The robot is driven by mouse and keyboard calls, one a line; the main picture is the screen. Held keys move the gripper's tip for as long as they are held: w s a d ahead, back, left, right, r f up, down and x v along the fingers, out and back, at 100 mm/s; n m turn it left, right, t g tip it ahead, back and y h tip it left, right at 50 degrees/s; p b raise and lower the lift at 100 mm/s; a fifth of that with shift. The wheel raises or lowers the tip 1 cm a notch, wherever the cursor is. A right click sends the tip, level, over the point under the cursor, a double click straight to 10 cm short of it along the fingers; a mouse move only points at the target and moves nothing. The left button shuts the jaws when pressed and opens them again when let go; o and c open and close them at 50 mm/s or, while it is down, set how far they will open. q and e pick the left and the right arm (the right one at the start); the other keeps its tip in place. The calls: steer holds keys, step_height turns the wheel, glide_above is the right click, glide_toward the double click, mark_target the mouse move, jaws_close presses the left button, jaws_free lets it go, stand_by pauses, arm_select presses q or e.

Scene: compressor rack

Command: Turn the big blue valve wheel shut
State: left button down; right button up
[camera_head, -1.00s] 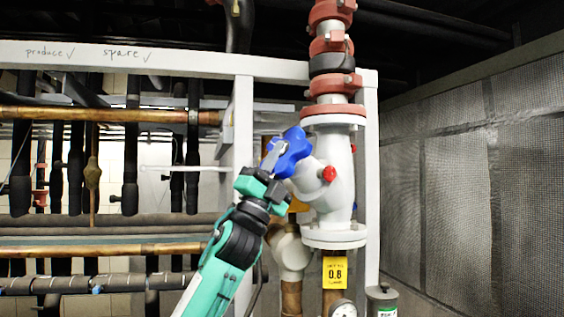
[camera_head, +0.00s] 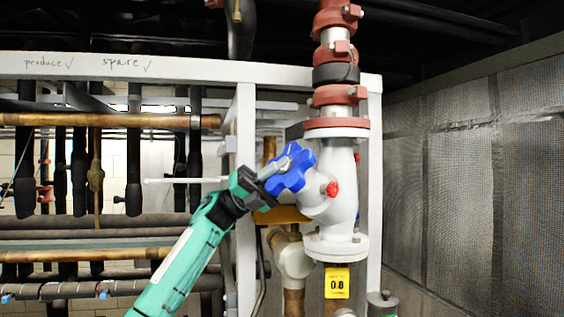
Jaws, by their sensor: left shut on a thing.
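The big blue valve wheel (camera_head: 293,172) sits on the left side of a white valve body (camera_head: 335,205), tilted up and to the left. My left gripper (camera_head: 274,168) comes in from the lower left and is shut on the wheel at its left side. The fingers hide part of the wheel. My right gripper does not show.
Red flanges (camera_head: 337,127) and a pipe rise above the valve. A small red knob (camera_head: 332,189) is on the valve body. A yellow tag (camera_head: 337,283) hangs below. A white frame post (camera_head: 245,150) stands behind my gripper. A mesh wall (camera_head: 470,180) is at the right.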

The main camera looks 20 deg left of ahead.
arm_select(q)
steer(key=shift+m+g+y+p, duration=0.6)
steer(key=shift+m+g, duration=0.1)
steer(key=shift+g, duration=0.2)
steer(key=c, duration=1.3)
jaws_free()
steer(key=shift+d, duration=0.1)
